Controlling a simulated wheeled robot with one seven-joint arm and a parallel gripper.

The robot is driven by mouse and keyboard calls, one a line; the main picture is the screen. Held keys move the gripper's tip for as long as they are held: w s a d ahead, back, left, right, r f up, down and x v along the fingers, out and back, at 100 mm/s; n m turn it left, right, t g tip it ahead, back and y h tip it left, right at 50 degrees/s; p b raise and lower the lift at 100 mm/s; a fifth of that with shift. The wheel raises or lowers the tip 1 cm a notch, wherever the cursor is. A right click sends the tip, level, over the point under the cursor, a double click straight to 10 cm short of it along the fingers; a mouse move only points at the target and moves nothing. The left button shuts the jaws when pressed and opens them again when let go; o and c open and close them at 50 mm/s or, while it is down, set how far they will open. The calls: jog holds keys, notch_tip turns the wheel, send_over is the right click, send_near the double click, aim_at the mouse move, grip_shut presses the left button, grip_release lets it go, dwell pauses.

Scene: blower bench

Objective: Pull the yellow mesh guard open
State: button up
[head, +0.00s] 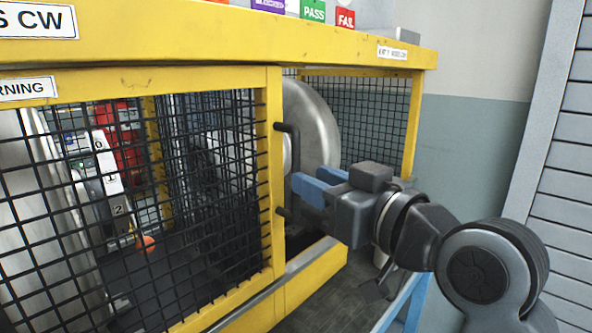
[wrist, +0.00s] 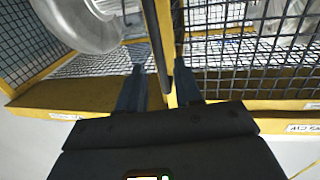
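The yellow mesh guard (head: 272,190) has a yellow frame with black mesh and fills the left of the head view. A black upright bar handle (head: 293,150) is fixed to its right frame post. My gripper (head: 307,177) comes in from the right, with its blue fingers at the handle. In the wrist view, my gripper (wrist: 161,72) is open, its two fingers apart, with the handle (wrist: 163,45) and guard edge (wrist: 172,85) between them. A gap shows between the handle and the left finger. I cannot tell whether the right finger touches the handle.
A large metal blower disc (head: 312,125) shows right of the guard's edge. A switch lever with an orange ball (head: 146,243) is behind the mesh. Coloured PASS (head: 313,11) and FAIL (head: 345,17) boxes stand on the yellow bench top. A slatted grey panel (head: 560,150) stands at right.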

aim_at(296, 215)
jog(key=shift+x, duration=2.7)
jog(key=shift+c, duration=0.3)
grip_shut()
